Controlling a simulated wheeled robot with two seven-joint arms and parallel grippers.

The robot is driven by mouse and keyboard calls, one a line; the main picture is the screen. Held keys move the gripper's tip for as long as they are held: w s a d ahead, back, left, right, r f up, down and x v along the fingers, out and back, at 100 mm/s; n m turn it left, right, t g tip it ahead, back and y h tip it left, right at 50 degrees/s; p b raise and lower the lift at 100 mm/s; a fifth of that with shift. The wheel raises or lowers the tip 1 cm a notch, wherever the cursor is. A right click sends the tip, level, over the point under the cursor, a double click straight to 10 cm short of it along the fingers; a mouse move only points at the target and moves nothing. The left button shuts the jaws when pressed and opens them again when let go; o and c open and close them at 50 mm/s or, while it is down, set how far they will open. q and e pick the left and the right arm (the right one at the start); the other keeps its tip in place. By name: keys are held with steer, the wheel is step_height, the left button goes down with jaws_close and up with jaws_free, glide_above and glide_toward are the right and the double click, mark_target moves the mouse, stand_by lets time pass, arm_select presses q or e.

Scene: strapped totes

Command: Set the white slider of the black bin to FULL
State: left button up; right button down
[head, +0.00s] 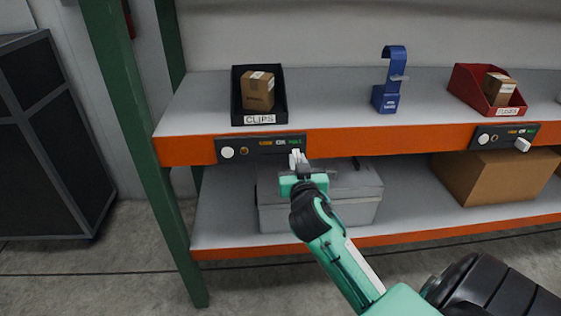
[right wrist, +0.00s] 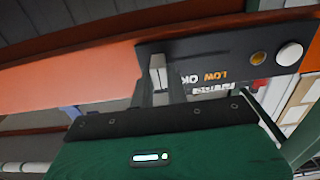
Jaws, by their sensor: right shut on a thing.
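The black bin (head: 238,108) labelled CLIPS stands on the upper shelf with a cardboard box in it. Below it on the orange shelf edge is a dark panel (head: 240,153) with LOW, OK and FULL lettering. My right gripper (head: 297,160) is at the panel's right end, under the green FULL word, shut on the white slider (right wrist: 157,68). In the right wrist view LOW and OK are readable beside the slider, upside down; the FULL word is hidden there behind the slider and fingers. My left gripper is not in view.
A red bin (head: 466,86) with a box stands at the right above a second panel (head: 494,137) with its own white slider. A blue stand (head: 386,98) is between the bins. A grey tote (head: 275,213) and a cardboard carton (head: 480,180) are on the lower shelf.

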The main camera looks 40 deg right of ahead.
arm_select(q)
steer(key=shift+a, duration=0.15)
arm_select(e)
steer(key=shift+s+d, duration=0.1)
steer(key=shift+d, duration=0.1)
steer(key=c, duration=1.4)
jaws_free()
steer(key=shift+s+d, duration=0.1)
steer(key=shift+o, duration=0.2)
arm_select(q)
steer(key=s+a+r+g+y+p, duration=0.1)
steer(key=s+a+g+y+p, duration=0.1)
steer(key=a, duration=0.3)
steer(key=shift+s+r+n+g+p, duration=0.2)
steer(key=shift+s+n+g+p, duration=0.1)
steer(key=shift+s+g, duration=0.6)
arm_select(e)
steer(key=v, duration=1.3)
steer(key=shift+s, duration=0.35)
steer(key=shift+f, duration=0.1)
